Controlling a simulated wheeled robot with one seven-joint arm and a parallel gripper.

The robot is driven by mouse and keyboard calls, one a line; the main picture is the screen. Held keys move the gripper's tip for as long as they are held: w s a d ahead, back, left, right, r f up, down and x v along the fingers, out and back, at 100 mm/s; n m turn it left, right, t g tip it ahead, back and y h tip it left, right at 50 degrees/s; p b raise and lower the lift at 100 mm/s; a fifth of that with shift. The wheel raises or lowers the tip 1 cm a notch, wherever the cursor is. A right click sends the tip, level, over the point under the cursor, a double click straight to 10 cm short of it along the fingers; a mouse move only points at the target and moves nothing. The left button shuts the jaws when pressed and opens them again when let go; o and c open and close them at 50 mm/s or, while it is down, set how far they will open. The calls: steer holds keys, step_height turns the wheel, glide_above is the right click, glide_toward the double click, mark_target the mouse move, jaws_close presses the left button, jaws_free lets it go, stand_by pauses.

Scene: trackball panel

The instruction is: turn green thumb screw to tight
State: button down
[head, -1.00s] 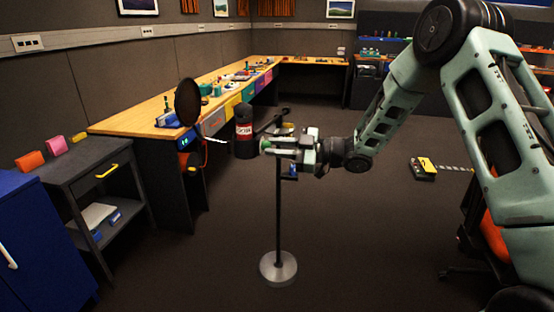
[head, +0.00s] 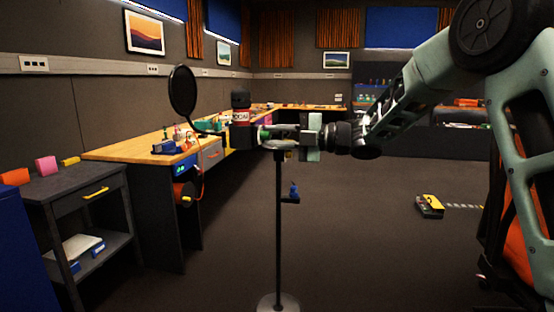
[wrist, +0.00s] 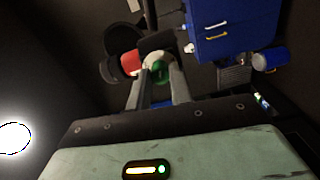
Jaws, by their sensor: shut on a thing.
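The green thumb screw (head: 263,135) sits at the top of a thin dark stand (head: 279,210), beside a dark microphone (head: 241,136) with a red and white label. My gripper (head: 270,138) reaches in from the right at the same height, its fingers shut on the screw. In the wrist view the green screw (wrist: 160,72) shows between the two fingertips (wrist: 160,82), with a pale round part behind it. The fingers hide part of the screw, and I cannot read its tightness.
A round dark pop filter (head: 182,91) stands left of the microphone. A small blue item (head: 294,190) rests on a bracket on the pole. The long workbench (head: 128,151) and grey cart (head: 75,187) are left. Open floor lies right, with a yellow-black box (head: 430,206).

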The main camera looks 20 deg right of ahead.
steer(key=n+b, duration=1.5)
steer(key=b, duration=0.8)
steer(key=shift+f+n, duration=0.1)
steer(key=shift+n, duration=0.2)
steer(key=c, duration=1.3)
jaws_free()
steer(key=shift+o, duration=0.2)
steer(key=shift+s+d, duration=0.1)
